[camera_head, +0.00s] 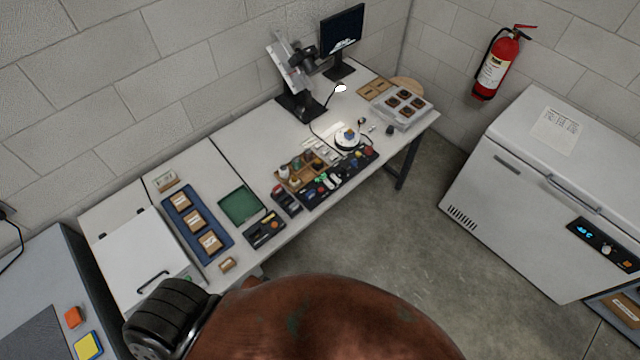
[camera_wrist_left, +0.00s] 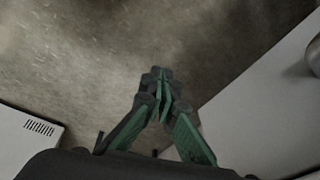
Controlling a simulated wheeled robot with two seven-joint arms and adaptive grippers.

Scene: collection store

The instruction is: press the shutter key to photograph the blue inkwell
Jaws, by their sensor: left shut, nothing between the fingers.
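A dark panel (camera_head: 345,178) with several coloured keys lies at the bench's front edge; I cannot tell which is the shutter key. My left gripper (camera_wrist_left: 163,76) shows in the left wrist view, shut and empty, above the concrete floor and apart from the bench. My right gripper is not in view.
A wooden box of small items (camera_head: 298,170) sits left of the panel. A monitor (camera_head: 341,32) and a tray of brown pieces (camera_head: 403,104) are farther along. A green tray (camera_head: 240,205) and a blue tray (camera_head: 190,222) lie left. A white freezer (camera_head: 560,190) stands right across open floor.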

